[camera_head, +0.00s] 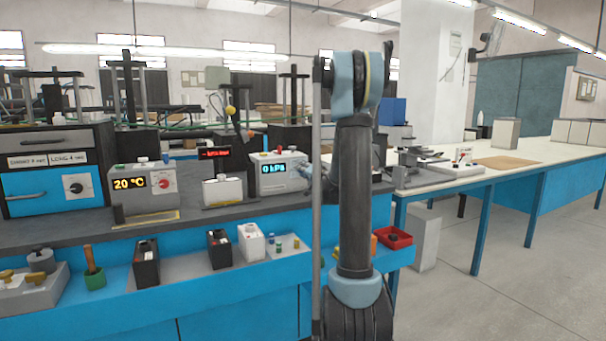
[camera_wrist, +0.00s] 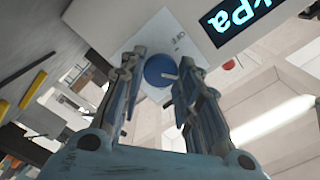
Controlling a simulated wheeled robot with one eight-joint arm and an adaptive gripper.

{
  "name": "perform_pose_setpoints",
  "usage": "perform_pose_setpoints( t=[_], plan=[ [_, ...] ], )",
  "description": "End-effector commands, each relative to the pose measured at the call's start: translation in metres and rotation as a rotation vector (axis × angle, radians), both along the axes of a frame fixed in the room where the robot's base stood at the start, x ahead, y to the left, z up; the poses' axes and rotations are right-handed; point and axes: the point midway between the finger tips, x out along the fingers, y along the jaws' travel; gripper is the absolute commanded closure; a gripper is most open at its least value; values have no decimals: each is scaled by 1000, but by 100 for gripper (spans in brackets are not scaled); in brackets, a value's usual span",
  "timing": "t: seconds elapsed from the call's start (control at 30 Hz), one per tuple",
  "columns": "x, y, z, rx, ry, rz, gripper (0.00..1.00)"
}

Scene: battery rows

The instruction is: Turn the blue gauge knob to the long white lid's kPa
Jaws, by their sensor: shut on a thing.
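The gauge box (camera_head: 280,178) is a light grey case on the left bench; its cyan display (camera_head: 273,169) reads 0 kPa. In the wrist view the blue gauge knob (camera_wrist: 161,70), with a pale pointer mark, sits on a white dial plate with small lettering. My gripper (camera_wrist: 158,62) is shut on the knob, one finger on each side. In the head view my gripper (camera_head: 306,173) is at the gauge's right side, and the knob is hidden there. A white-topped case (camera_head: 251,243) stands on the lower shelf; I cannot tell whether its lid is the long one.
A 20 °C box (camera_head: 145,190) and a red-display unit (camera_head: 222,190) stand left of the gauge. Black cases (camera_head: 146,266) and a red bin (camera_head: 394,237) are on the lower shelf.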

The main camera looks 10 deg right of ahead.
Motion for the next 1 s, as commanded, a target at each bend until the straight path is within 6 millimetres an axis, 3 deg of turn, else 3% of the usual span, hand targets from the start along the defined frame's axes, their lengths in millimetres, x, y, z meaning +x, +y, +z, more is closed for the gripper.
perform_pose_setpoints(
  t=[0.77,0.8,0.87,1.0],
  plan=[
    [0,-4,-1,99,33,-9,93],
    [0,-4,-1,99,33,-9,65],
    [0,-5,-1,99,33,-9,51],
    [0,-3,-1,99,33,-6,50]
  ],
)
